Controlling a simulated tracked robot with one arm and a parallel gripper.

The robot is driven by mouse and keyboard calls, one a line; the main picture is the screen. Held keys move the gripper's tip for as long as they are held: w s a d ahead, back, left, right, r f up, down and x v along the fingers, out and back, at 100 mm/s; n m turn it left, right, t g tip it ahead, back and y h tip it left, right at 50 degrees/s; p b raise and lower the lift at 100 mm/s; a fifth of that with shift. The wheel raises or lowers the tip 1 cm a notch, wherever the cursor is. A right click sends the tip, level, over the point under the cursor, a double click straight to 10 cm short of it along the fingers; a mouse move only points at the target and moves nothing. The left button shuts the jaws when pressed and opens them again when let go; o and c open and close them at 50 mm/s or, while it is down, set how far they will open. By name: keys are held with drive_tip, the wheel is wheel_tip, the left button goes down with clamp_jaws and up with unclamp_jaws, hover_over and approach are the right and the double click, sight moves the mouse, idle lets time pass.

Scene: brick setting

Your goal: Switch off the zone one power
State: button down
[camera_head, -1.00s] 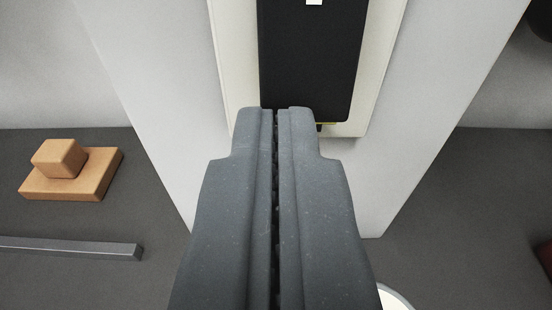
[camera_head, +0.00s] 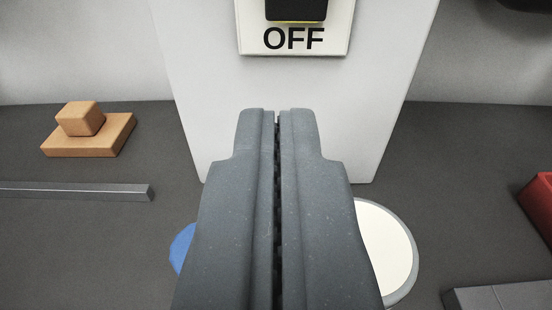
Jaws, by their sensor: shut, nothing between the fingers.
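A black switch (camera_head: 296,9) sits at the top edge of the view on a cream plate (camera_head: 342,42). Only its lower end shows, with a thin yellow line beneath it. The word OFF is printed on the plate under the switch. The plate is on a pale upright panel (camera_head: 385,90). My gripper (camera_head: 277,112) is shut and empty. Its tips appear below the OFF label in the picture, in front of the panel, apart from the switch. The rest of the switch is out of view, so its position cannot be told.
An orange block (camera_head: 88,135) with a small cube on top and a grey bar (camera_head: 75,190) lie at left. A white disc (camera_head: 386,250) and a blue round thing (camera_head: 181,247) are partly behind my gripper. A red object (camera_head: 538,203) and grey block (camera_head: 500,297) are at right.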

drive_tip(key=s, duration=0.7)
drive_tip(key=shift+s+f+b, duration=0.3)
drive_tip(key=shift+f, duration=0.15)
drive_tip(key=shift+d, duration=0.1)
wheel_tip(320, 180, up, 29)
drive_tip(key=s, duration=0.2)
drive_tip(key=s+r+g+b, duration=0.1)
drive_tip(key=s+r, duration=2.3)
drive_tip(key=shift+s+d+r, duration=0.2)
drive_tip(key=shift+d+r, duration=0.15)
drive_tip(key=shift+d, duration=0.05)
